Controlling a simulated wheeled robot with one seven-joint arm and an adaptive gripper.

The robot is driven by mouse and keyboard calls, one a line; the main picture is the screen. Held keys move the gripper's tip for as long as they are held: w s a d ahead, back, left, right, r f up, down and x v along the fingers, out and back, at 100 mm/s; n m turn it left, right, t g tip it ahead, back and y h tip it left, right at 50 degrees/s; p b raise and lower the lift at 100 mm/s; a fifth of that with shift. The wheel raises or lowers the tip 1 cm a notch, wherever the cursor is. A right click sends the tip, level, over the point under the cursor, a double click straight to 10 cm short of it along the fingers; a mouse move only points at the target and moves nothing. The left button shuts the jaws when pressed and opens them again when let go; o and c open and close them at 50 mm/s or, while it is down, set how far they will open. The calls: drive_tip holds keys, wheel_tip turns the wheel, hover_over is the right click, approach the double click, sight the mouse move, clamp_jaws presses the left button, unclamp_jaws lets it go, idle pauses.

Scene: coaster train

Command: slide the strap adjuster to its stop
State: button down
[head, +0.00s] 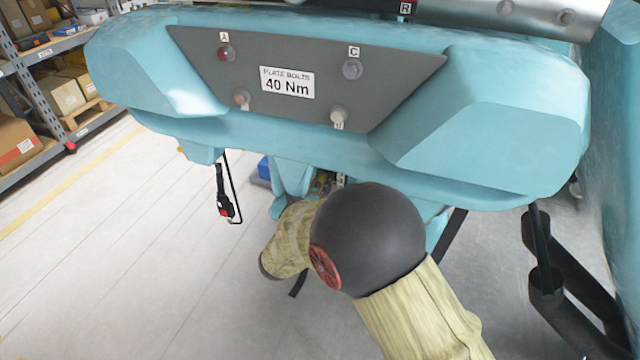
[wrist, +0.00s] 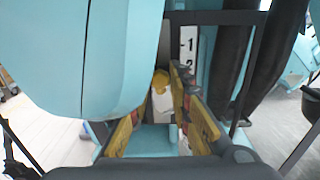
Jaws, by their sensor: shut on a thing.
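In the wrist view, my gripper (wrist: 160,106) has its yellow-faced fingers on either side of a small yellow and white piece (wrist: 160,82), which appears to be the strap adjuster. It is shut on this piece, though the contact is partly hidden. A white scale (wrist: 188,48) with a black 1 and 2 stands just right of the piece; its lower part is behind the right finger. In the head view my arm covers the gripper and the adjuster.
A teal seat shell (wrist: 90,60) stands close on the left. Dark padded bars (wrist: 232,60) stand on the right. In the head view, the teal car body (head: 330,165) carries a grey plate (head: 400,75) above my arm. A black buckle (head: 223,192) hangs left. Shelving (head: 40,95) stands far left.

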wheel_tip(320, 180, down, 3)
drive_tip(key=shift+r, duration=0.1)
idle(0.4)
drive_tip(key=c, duration=1.6)
unclamp_jaws()
drive_tip(key=shift+c, duration=0.2)
drive_tip(key=shift+s, duration=0.1)
drive_tip(key=v, duration=1.1)
drive_tip(key=shift+s+a, duration=0.15)
drive_tip(key=shift+s, duration=0.25)
